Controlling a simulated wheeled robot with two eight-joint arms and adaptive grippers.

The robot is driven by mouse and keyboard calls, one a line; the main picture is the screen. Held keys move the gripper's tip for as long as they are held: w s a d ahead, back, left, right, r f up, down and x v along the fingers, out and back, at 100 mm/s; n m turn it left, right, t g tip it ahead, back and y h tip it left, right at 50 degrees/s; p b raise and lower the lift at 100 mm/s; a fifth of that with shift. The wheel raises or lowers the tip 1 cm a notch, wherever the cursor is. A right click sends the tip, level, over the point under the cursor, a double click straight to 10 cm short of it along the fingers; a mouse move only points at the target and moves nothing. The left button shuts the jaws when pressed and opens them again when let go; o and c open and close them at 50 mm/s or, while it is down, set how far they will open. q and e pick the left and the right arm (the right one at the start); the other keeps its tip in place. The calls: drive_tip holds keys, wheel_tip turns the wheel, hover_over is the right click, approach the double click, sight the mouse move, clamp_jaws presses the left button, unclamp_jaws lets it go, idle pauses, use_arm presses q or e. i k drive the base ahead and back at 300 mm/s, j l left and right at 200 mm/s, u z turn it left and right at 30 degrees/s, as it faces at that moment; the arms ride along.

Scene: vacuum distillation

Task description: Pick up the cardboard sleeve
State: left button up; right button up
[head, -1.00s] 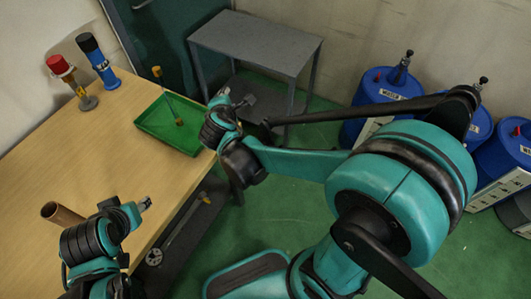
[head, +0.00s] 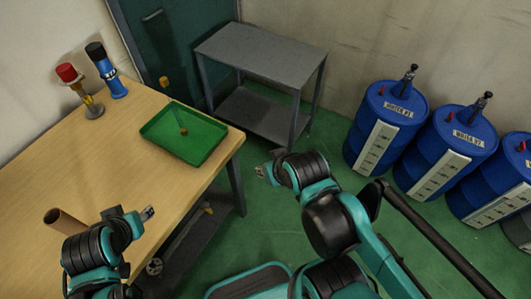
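The cardboard sleeve (head: 67,222) is a brown open tube at the lower left of the wooden table, partly hidden behind my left gripper's body. My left gripper (head: 147,213) is just right of the sleeve, apart from it, with its fingertips pointing right and away from it. My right gripper (head: 261,171) is beyond the table's right edge over the green floor, far from the sleeve, pointing left. Nothing shows in either gripper. The fingers are too small to tell whether they are open or shut.
A green tray (head: 186,134) with a thin yellow-ended tool (head: 183,131) lies on the wooden table (head: 118,166). A red-capped stand (head: 91,104) and a blue bottle (head: 107,74) stand at the back left. A grey side table (head: 262,52) and blue drums (head: 386,122) are beyond.

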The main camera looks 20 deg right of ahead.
sight(55, 218)
drive_tip(key=u, duration=1.4)
